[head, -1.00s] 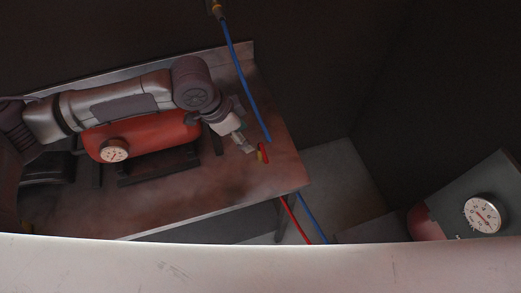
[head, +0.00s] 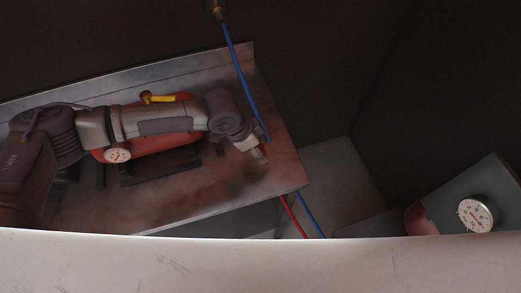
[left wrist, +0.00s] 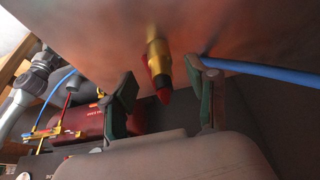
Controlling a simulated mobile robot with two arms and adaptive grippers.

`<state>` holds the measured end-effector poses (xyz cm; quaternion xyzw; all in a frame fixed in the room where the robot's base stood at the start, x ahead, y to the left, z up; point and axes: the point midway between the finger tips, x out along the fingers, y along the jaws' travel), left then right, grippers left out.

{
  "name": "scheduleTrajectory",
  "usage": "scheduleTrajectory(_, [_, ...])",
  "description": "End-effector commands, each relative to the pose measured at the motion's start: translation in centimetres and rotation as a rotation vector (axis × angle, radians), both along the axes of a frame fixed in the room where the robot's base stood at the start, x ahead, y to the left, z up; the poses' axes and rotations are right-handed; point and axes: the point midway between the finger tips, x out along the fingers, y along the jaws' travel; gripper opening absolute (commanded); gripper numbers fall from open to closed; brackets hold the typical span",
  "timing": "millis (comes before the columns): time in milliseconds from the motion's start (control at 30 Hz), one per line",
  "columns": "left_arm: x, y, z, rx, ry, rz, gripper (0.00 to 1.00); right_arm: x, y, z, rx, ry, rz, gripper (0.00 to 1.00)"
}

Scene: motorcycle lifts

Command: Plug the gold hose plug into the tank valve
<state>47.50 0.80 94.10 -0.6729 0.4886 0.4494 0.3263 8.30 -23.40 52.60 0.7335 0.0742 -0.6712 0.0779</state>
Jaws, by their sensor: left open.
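The gold hose plug (left wrist: 158,65), with red parts, lies between the two spread fingers of my left gripper (left wrist: 165,95) in the left wrist view, with gaps on both sides. In the head view my left gripper (head: 258,153) is over the right part of the bench and hides the plug. The red tank (head: 179,143) lies on the bench, partly behind my left arm. Its brass valve (head: 146,97) with a yellow handle (head: 172,99) shows above the arm. My right gripper is not seen.
The metal bench (head: 190,205) is mostly bare in front of the tank. A blue hose (head: 243,80) hangs down to its right side. Red (head: 292,215) and blue hoses run past the bench edge. Another gauge (head: 475,215) stands at right.

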Motion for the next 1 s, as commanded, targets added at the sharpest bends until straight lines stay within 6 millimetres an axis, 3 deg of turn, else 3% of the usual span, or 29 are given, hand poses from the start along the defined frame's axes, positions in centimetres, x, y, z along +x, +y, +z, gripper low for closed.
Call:
scheduleTrajectory(67, [0.4, -0.6, -0.6, 0.002, 0.001, 0.0, 0.58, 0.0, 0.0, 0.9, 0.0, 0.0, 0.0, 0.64])
scheduleTrajectory(267, [0.6, -1.3, -2.8, 0.001, 0.002, 0.001, 0.58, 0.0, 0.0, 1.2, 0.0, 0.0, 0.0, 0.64])
scheduleTrajectory(633, [0.6, -1.3, -3.0, 0.0, 0.001, 0.0, 0.58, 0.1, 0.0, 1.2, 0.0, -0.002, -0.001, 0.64])
scheduleTrajectory(1000, [0.6, -1.3, -3.0, 0.0, 0.0, 0.0, 0.0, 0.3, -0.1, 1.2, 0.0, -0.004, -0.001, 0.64])
